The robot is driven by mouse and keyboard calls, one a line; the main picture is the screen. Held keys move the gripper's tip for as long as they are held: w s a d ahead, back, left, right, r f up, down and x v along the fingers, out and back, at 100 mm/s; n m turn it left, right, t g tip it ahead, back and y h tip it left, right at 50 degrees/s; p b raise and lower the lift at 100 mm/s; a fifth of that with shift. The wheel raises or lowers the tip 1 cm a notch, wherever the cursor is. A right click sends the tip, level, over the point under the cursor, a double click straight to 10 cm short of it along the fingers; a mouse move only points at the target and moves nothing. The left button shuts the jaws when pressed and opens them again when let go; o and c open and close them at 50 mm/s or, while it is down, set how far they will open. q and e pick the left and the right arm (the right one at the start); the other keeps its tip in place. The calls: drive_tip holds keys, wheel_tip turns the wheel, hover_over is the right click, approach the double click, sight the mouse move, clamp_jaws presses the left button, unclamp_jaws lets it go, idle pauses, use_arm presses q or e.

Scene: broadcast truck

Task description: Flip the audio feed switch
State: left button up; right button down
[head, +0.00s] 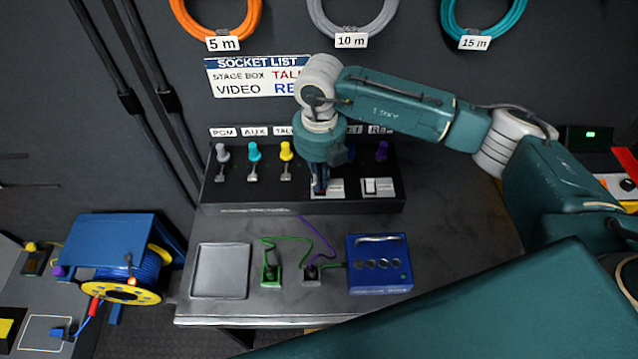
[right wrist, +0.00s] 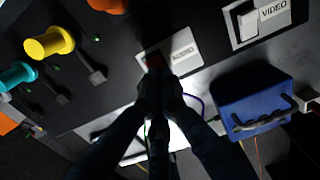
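The audio switch plate (right wrist: 183,50) is a pale plate on the black panel, labelled AUDIO in the right wrist view. In the head view this plate (head: 330,190) is partly covered by my right gripper. My right gripper (head: 319,188) points down at the plate's left part. In the right wrist view the dark fingertips (right wrist: 160,80) are together, at or just over the rocker, with nothing seen held between them. A reddish patch shows just past the tips; the rocker is mostly hidden, and I cannot tell its position or whether the fingers touch it. My left gripper is not in view.
The video switch (head: 378,187) sits just right of it, also in the wrist view (right wrist: 262,20). A blue box (head: 380,264) and a grey tray (head: 220,271) stand on the bench in front.

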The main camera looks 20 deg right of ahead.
drive_tip(key=shift+s+f, duration=0.1)
drive_tip(key=shift+f, duration=0.15)
drive_tip(key=shift+r, duration=0.15)
drive_tip(key=shift+r+p, duration=0.4)
drive_tip(key=shift+r, duration=0.15)
drive_tip(key=shift+r+p, duration=1.45)
drive_tip(key=shift+r, duration=1.4)
